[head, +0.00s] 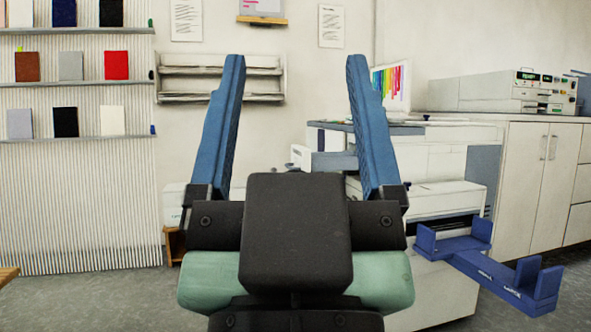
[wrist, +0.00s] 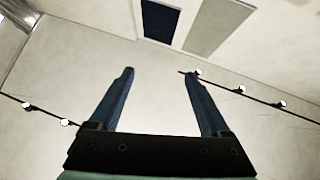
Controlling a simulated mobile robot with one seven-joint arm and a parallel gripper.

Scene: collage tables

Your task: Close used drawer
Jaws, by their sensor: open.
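My gripper (head: 298,62) is raised in front of the head camera, with its two blue fingers wide apart and nothing between them. The wrist view also shows my gripper (wrist: 159,73) open and empty, against what looks like the ceiling. A white cabinet (head: 526,190) at the right has doors with handles, and a stack of drawers (head: 580,183) at its right edge. The visible drawer fronts look flush, but the stack is cut off by the frame. I cannot tell which drawer is the used one; no clearly open drawer shows.
A white printer (head: 440,160) stands centre right, with a blue tray (head: 500,275) jutting from its front. A grey machine (head: 490,92) sits on the cabinet. Shelves with coloured swatches (head: 70,66) line the left wall.

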